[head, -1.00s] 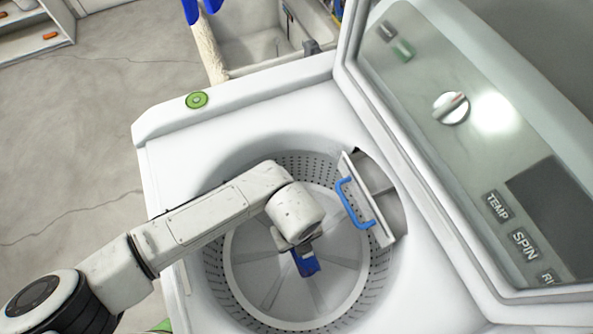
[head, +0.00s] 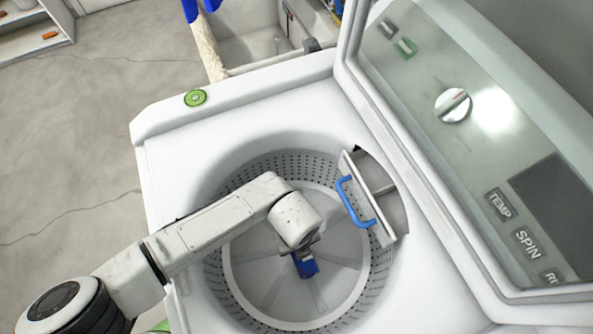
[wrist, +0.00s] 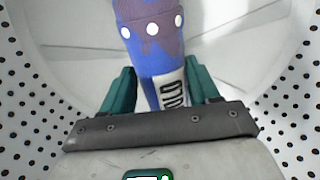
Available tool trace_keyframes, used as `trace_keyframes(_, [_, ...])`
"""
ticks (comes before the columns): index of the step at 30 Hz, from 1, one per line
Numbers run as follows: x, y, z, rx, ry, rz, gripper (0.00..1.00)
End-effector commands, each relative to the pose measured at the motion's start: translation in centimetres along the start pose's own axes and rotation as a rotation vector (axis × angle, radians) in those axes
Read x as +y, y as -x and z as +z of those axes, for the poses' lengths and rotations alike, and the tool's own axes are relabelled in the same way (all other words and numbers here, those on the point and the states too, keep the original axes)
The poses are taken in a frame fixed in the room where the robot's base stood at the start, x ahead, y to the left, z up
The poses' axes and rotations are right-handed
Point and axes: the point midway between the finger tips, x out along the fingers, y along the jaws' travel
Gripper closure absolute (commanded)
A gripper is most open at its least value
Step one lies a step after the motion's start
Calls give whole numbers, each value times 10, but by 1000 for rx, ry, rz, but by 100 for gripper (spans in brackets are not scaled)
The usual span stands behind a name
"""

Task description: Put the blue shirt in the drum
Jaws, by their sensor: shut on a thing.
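The drum (head: 245,290) is a white round tub with a perforated wall, set in the open top of a washing machine. My gripper (head: 304,257) is inside the drum opening, pointing down over its finned floor. Its green fingers are shut on the blue shirt (head: 307,268), of which only a small blue piece shows below the jaws in the head view. In the wrist view the shirt (wrist: 150,55) is blue with purple patches, white dots and a striped white patch. It extends away from the fingers over the drum floor; I cannot tell whether it touches it.
A drawer with a blue handle (head: 356,203) sticks out at the drum's upper right rim. A green round button (head: 195,98) is on the machine's top. A sink (head: 255,50) is behind.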

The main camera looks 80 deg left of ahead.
Motion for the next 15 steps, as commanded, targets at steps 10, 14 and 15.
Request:
trace_keyframes(10, [0, 0, 0, 0, 0, 0, 14])
trace_keyframes(14, [0, 0, 0, 0, 0, 0, 14])
trace_keyframes(15, [0, 0, 0, 0, 0, 0, 14])
